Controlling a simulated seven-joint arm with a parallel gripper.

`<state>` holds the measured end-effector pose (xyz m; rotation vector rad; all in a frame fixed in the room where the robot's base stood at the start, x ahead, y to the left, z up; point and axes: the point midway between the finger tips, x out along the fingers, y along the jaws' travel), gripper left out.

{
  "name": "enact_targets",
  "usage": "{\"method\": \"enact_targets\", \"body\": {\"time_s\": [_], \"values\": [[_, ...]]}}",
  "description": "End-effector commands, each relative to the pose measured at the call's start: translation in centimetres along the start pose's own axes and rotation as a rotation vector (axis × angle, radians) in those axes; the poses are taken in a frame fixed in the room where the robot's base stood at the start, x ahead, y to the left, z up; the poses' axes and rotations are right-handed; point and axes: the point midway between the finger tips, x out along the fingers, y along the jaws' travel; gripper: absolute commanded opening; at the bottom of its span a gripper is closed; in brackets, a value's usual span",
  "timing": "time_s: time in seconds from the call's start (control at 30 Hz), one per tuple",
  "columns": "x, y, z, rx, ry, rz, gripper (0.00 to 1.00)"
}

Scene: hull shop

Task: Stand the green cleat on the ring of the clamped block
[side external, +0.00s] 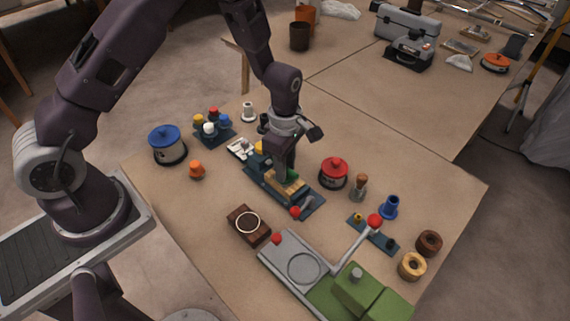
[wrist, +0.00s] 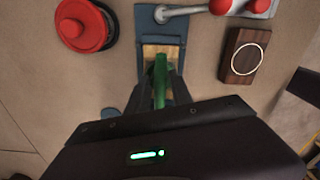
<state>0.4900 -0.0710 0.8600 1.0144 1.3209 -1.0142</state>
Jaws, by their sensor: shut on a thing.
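My gripper (side external: 282,172) is shut on the green cleat (wrist: 160,72), which shows upright between the fingers in the wrist view. Only a sliver of green shows at the fingers in the side view. The light wooden block (side external: 291,189) sits in the blue vise (side external: 262,184), directly below my gripper. The block also shows in the wrist view (wrist: 148,52), partly covered by the cleat and fingers. I cannot make out a ring on it, and I cannot tell whether the cleat touches it.
A dark block with a white ring (side external: 249,223) lies loose near the vise. A red lidded pot (side external: 333,172) stands on the other side. A green machine (side external: 359,293) with a grey plate and red-knobbed lever (side external: 348,246) fills the front. Several small pots and spools stand around.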

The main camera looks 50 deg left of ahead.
Motion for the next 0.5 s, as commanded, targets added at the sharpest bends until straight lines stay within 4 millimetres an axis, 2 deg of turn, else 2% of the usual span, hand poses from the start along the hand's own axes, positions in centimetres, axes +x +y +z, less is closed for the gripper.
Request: {"method": "enact_targets", "body": {"time_s": [0.2, 0.23, 0.27, 0.5], "values": [[0.47, -0.01, 0.00, 0.000, 0.000, -0.001, 0.00], [0.49, 0.00, 0.00, 0.000, 0.000, 0.000, 0.29], [0.48, 0.01, 0.00, 0.000, 0.000, 0.000, 0.35], [0.46, 0.00, 0.00, 0.000, 0.000, 0.000, 0.36]]}}
